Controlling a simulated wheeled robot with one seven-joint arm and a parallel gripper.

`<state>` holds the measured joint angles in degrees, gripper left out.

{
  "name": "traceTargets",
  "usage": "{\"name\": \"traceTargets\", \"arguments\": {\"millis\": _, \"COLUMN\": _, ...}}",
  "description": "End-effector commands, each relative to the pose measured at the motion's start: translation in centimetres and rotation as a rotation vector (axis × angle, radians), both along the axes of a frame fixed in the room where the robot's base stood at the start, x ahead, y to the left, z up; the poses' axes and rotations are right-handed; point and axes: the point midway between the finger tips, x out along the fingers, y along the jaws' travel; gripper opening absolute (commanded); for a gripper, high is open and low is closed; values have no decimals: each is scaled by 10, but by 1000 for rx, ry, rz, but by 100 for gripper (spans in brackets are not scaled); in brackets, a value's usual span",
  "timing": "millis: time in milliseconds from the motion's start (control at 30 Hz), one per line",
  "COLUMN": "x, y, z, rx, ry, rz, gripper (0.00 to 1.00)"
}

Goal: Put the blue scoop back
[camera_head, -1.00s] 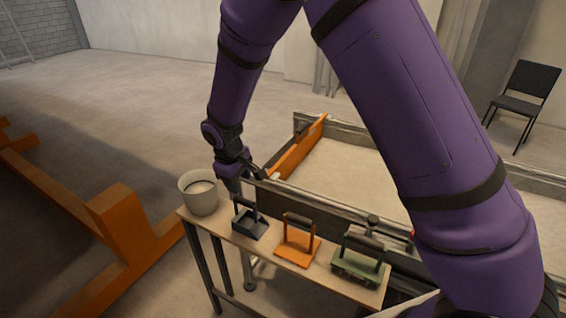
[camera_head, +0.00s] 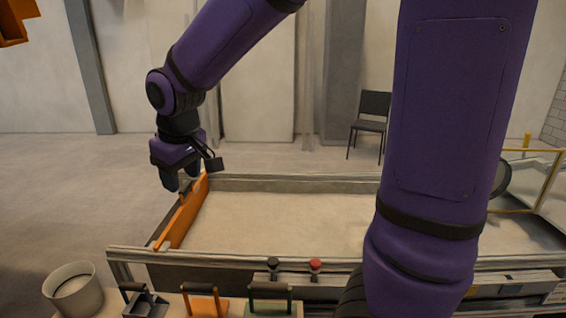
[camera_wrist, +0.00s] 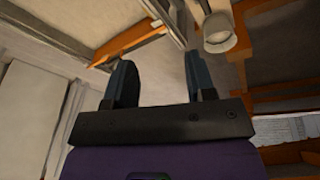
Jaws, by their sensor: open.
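The blue scoop, dark blue-grey with a black handle (camera_head: 147,305), sits on the narrow shelf in front of the sandbed, between the pale bucket and the orange tool. The bottom edge of the head view cuts close to it. My gripper (camera_head: 180,182) is well away from the scoop, raised near the left end of the sandbed by the orange board. In the wrist view my gripper's two fingers (camera_wrist: 163,78) stand apart with nothing between them. I cannot make out the scoop in the wrist view.
The bucket (camera_head: 74,290) stands left of the scoop; the orange tool (camera_head: 204,305) and green tool (camera_head: 270,307) stand to its right. The orange board (camera_head: 182,218) closes the sandbed's left end. Red (camera_head: 315,265) and black knobs top the front rail. Sand (camera_head: 280,222) lies flat.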

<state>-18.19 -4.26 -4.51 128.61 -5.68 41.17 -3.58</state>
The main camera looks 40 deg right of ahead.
Motion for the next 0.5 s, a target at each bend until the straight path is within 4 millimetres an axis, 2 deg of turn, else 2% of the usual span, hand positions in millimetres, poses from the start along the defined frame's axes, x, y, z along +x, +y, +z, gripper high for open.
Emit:
{"name": "traceTargets", "arguments": {"millis": 33, "x": -14, "y": -11, "z": 12, "rx": 13, "ry": -17, "rz": -27, "gripper": 50}}
{"name": "traceTargets", "arguments": {"millis": 200, "x": -59, "y": -38, "z": 41, "rx": 51, "ry": -59, "rz": -108, "gripper": 50}}
{"name": "traceTargets", "arguments": {"millis": 500, "x": -145, "y": -73, "z": 67, "rx": 103, "ry": -138, "rz": -245, "gripper": 50}}
